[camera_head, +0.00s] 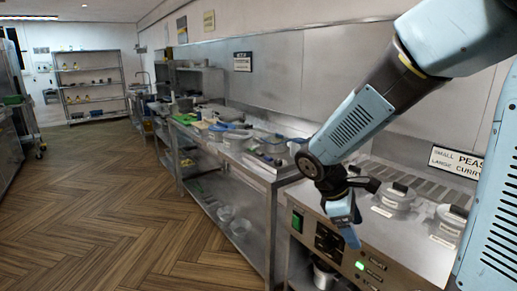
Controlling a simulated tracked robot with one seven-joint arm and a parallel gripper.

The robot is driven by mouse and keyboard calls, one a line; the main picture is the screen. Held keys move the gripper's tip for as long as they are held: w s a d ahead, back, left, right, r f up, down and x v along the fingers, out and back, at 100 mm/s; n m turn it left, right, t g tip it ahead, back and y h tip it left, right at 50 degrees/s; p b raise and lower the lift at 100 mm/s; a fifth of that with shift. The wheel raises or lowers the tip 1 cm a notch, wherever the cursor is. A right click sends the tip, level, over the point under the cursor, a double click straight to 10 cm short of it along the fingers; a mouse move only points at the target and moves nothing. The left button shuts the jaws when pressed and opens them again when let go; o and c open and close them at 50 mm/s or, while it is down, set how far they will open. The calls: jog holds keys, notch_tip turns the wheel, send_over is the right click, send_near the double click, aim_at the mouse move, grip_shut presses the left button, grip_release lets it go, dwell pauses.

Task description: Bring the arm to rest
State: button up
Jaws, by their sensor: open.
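My gripper (345,210) is at the end of my blue and dark grey arm, which reaches in from the upper right. It points down above the front part of the steel range (385,246). The gripper is open, and I see nothing between its fingers. Its far side and the surface right behind it are hidden by the arm and hand.
Lidded pots (398,195) sit in the range top close to the right of my gripper. A steel worktable (262,172) with tools and containers runs along the wall to the left. A shelf rack (92,85) stands far back. The wooden floor (110,205) is clear.

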jog(key=s+r+m+t+y, duration=0.5)
jog(key=s+r+m, duration=0.5)
jog(key=r+m, duration=0.3)
jog(key=shift+d+r+t+y, duration=0.2)
jog(key=shift+r+t+y, duration=0.2)
jog(key=shift+r+t, duration=0.25)
jog(key=shift+s+f, duration=0.1)
jog(key=shift+c, duration=0.3)
